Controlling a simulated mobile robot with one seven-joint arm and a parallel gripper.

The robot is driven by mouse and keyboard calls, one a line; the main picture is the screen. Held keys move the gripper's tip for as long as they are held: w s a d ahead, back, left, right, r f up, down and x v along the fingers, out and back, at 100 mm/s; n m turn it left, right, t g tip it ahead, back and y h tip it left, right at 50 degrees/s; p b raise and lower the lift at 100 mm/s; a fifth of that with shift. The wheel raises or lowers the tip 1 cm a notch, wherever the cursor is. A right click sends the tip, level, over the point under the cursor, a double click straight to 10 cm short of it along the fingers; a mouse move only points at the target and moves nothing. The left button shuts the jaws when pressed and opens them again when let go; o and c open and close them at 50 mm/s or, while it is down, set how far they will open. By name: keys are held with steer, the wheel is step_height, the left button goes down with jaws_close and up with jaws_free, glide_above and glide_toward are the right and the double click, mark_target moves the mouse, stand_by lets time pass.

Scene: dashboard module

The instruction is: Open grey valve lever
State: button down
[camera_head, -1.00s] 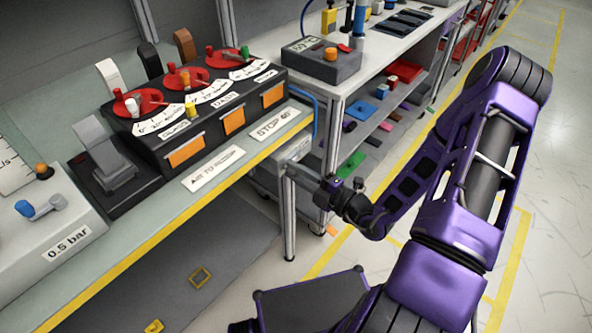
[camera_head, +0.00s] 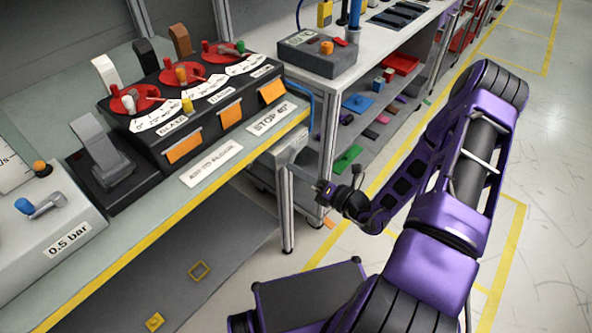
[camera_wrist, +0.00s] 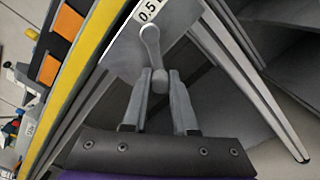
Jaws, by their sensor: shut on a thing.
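The grey valve lever (camera_wrist: 152,48) shows in the wrist view on a light grey box (camera_wrist: 125,48) with a partly visible "0.5" label. The lever hangs from its round pivot towards my gripper. My gripper (camera_wrist: 160,76) is shut on the lever's rounded end, with one finger on each side. In the head view my gripper (camera_head: 305,178) reaches in from the right beside the bench's right end. The lever is too small and covered to make out there.
The bench (camera_head: 135,240) has a yellow front edge and a dial panel (camera_head: 165,145) with orange cards. A "0.5 bar" box (camera_head: 70,242) with a blue-ended lever stands front left. A table leg (camera_head: 330,150) stands close to my gripper. Open floor lies at right.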

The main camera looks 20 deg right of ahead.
steer(key=shift+w+d+f+n, duration=0.15)
steer(key=shift+w+d+n, duration=0.2)
steer(key=shift+n, duration=0.8)
steer(key=shift+w+d+f+n, duration=0.2)
steer(key=shift+d+n, duration=0.25)
steer(key=shift+n, duration=0.75)
steer(key=shift+w+d+f+n, duration=0.15)
steer(key=shift+w+d+n, duration=0.2)
steer(key=shift+n, duration=0.8)
steer(key=shift+d, duration=0.1)
steer(key=c, duration=0.7)
jaws_free()
steer(key=v, duration=1.7)
steer(key=shift+s, duration=0.2)
steer(key=shift+r, duration=0.1)
